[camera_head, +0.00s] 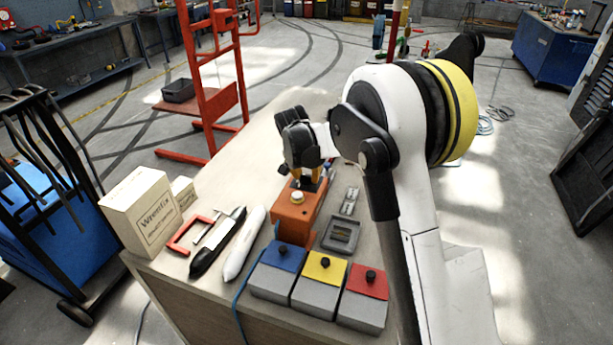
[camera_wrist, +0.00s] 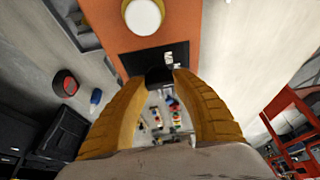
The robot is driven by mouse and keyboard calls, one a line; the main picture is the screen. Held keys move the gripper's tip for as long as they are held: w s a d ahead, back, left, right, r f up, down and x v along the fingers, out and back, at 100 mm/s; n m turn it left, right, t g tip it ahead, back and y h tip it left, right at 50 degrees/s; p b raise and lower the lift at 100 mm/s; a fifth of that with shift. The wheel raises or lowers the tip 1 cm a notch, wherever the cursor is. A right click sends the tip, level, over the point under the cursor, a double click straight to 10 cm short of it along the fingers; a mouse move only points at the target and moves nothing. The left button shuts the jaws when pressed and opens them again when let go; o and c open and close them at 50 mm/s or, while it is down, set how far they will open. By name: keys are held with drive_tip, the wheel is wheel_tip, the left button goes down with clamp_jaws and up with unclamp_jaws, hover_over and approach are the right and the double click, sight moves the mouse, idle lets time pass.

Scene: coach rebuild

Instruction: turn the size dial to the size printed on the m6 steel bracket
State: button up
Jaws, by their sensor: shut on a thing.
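An orange device (camera_head: 290,214) stands on the workbench, with a pale round button (camera_head: 297,197) on top. In the wrist view its orange top (camera_wrist: 188,22) and the button (camera_wrist: 142,16) show beside a dark panel. My gripper (camera_head: 307,180) is over the far part of the device. In the wrist view its two yellow fingers (camera_wrist: 160,82) are closed around a small black knob (camera_wrist: 158,74), which looks like the size dial. Its scale and pointer cannot be read. A grey metal plate with holes (camera_head: 349,200), perhaps the steel bracket, lies right of the device; its print is too small to read.
A grey tray (camera_head: 341,233) is right of the device. Boxes with blue (camera_head: 284,254), yellow (camera_head: 325,267) and red (camera_head: 368,281) knobbed lids stand at the front edge. Tools and a white carton (camera_head: 142,212) lie left. The bench's far end is clear.

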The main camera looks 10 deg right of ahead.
drive_tip(key=o, duration=1.2)
drive_tip(key=shift+r, duration=0.1)
drive_tip(key=v, duration=1.1)
drive_tip(key=shift+s+r, duration=0.15)
drive_tip(key=shift+r, duration=0.25)
